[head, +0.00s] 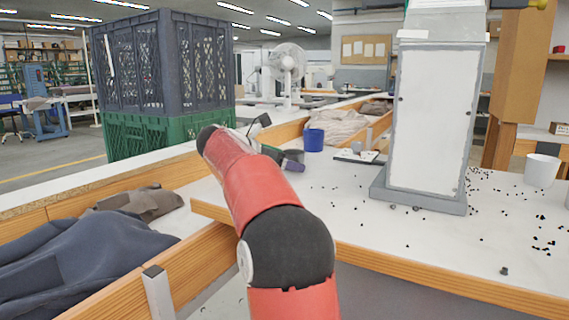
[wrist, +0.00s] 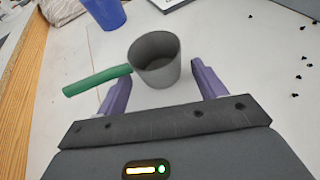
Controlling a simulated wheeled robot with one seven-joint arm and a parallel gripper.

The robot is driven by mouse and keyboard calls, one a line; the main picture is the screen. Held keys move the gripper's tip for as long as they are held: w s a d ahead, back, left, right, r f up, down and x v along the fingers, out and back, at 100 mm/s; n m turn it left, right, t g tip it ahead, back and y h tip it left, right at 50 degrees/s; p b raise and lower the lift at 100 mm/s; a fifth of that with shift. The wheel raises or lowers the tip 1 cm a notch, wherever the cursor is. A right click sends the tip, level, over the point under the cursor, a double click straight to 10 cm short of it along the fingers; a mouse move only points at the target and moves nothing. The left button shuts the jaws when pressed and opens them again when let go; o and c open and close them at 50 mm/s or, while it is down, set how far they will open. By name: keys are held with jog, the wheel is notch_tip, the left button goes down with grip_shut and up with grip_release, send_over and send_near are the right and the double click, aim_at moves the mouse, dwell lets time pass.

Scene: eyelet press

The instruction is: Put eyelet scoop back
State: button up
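The eyelet scoop, a dark grey cup (wrist: 155,62) with a green handle (wrist: 97,80) pointing left, stands on the white tabletop in the wrist view. My gripper (wrist: 162,82) is open, with one purple finger at each side of the cup's near part. I see a gap at the right finger; the left fingertip is close to where the handle joins the cup, and I cannot tell whether it touches.
A blue cup (head: 314,140) stands close behind the scoop. A large grey-white press column (head: 430,120) stands to the right, with small black eyelets scattered round its base. A white cup (head: 541,170) is at far right. A wooden-edged bin with dark cloth (head: 85,255) lies left.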

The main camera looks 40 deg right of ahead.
jog(key=shift+r, duration=0.2)
jog(key=v, duration=1.2)
jog(key=shift+f, duration=0.1)
